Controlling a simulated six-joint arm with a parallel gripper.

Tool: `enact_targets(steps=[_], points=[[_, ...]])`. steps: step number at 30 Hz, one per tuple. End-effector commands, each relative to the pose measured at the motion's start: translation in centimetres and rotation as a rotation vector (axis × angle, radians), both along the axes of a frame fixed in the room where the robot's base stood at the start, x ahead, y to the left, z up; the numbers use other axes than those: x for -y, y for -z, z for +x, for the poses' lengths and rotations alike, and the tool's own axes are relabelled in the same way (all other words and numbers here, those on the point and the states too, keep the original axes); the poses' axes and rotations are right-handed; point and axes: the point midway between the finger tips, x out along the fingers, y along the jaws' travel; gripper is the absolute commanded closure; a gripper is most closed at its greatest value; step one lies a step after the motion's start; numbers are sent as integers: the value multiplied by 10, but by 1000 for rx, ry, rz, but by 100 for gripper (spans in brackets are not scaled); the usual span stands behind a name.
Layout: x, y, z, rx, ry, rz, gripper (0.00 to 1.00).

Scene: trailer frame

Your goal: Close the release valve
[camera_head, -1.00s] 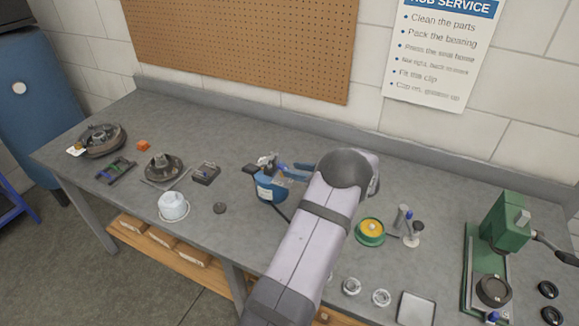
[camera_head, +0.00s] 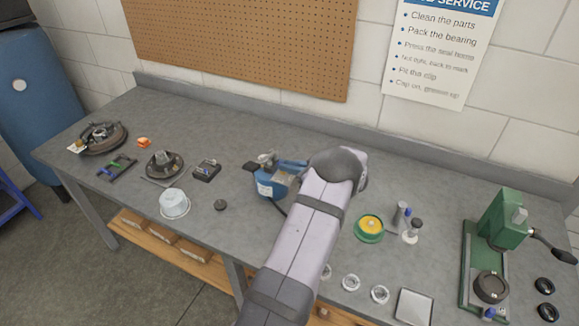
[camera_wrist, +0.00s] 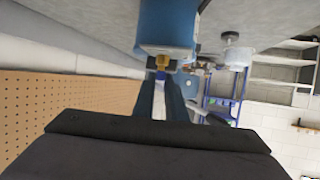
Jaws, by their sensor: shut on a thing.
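A blue pump-like device (camera_head: 266,189) with a pale label stands mid-bench, left of my arm. My gripper (camera_head: 285,164) reaches to its upper right side from the right; my arm hides part of that side. In the wrist view the blue body (camera_wrist: 167,25) hangs at the top of the picture. A small brass-coloured fitting, seemingly the release valve (camera_wrist: 162,62), sticks out from it. My gripper's dark blue fingers (camera_wrist: 161,78) are shut on it at their tips. Its turn position cannot be told.
A clear-covered white pot (camera_head: 174,205) and a small dark disc (camera_head: 220,205) sit to the left. A green-rimmed dish (camera_head: 369,228) lies right of my arm. A green press (camera_head: 503,220) stands far right. The pegboard wall (camera_head: 240,40) bounds the back.

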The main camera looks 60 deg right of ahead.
Motion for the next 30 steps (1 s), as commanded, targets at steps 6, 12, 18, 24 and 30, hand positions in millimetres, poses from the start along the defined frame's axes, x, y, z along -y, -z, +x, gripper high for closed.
enact_targets(steps=[6,12,18,24,30], points=[[4,1,0,4,-74,-5,100],[7,2,0,5,-168,-7,100],[9,2,0,5,-246,-7,100],[10,-1,-1,4,-288,-5,100],[9,-2,-1,2,-294,-2,100]])
